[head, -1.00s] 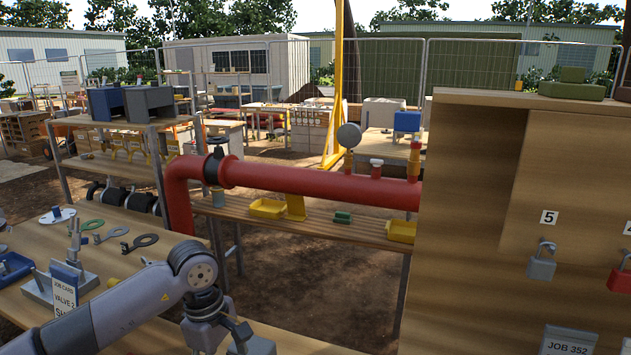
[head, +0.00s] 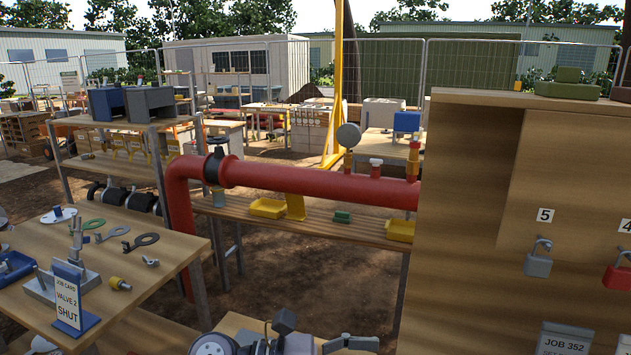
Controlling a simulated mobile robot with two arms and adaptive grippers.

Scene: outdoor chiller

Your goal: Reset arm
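My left arm shows only at the bottom edge of the head view, low in front of the near wooden table. Its round grey joint and the dark parts of my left gripper (head: 285,335) are cut off by the frame edge. My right arm and gripper are not in view.
A wooden table (head: 130,262) at left bears a "VALVE 2 SHUT" job card (head: 67,300), a yellow-ended fitting (head: 118,284) and flat ring tags. A red pipe (head: 310,184) crosses the middle. A wooden cabinet (head: 462,230) with padlocks stands at right.

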